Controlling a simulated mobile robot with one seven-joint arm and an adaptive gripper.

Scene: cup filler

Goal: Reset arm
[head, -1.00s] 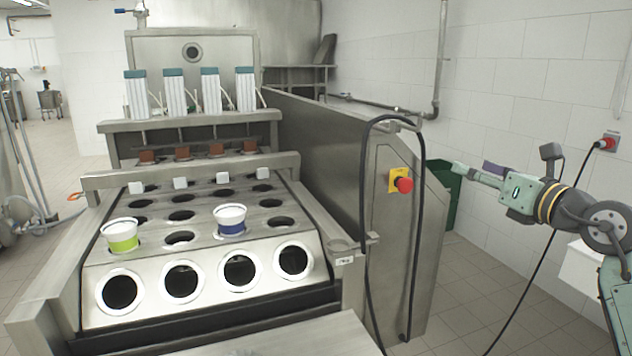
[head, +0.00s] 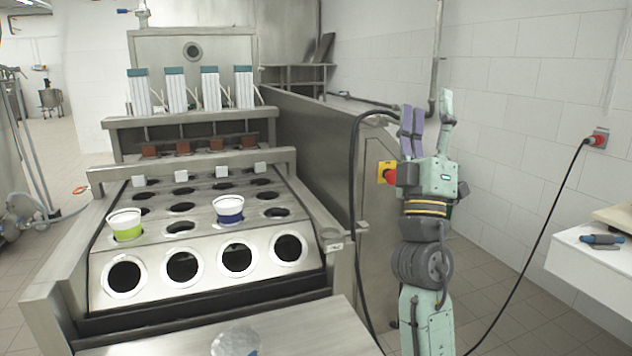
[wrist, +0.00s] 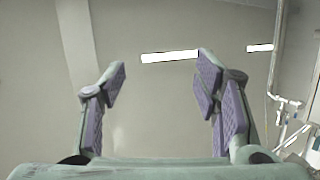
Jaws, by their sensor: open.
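My gripper (head: 427,125) points straight up in the head view, to the right of the steel cup filler (head: 185,255), in front of the red stop button and the white wall. It is open and empty. The wrist view shows its two purple-padded fingers (wrist: 160,85) spread apart with nothing between them but ceiling. A white and green cup (head: 125,224) and a white and blue cup (head: 229,209) sit in holes of the machine's plate, apart from my gripper.
The red emergency stop (head: 389,173) on its yellow plate is close to my gripper in the picture. A black cable (head: 354,215) hangs beside it. A white table (head: 590,262) with a dark tool (head: 601,239) stands at the right. A clear round item (head: 236,341) is at the front.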

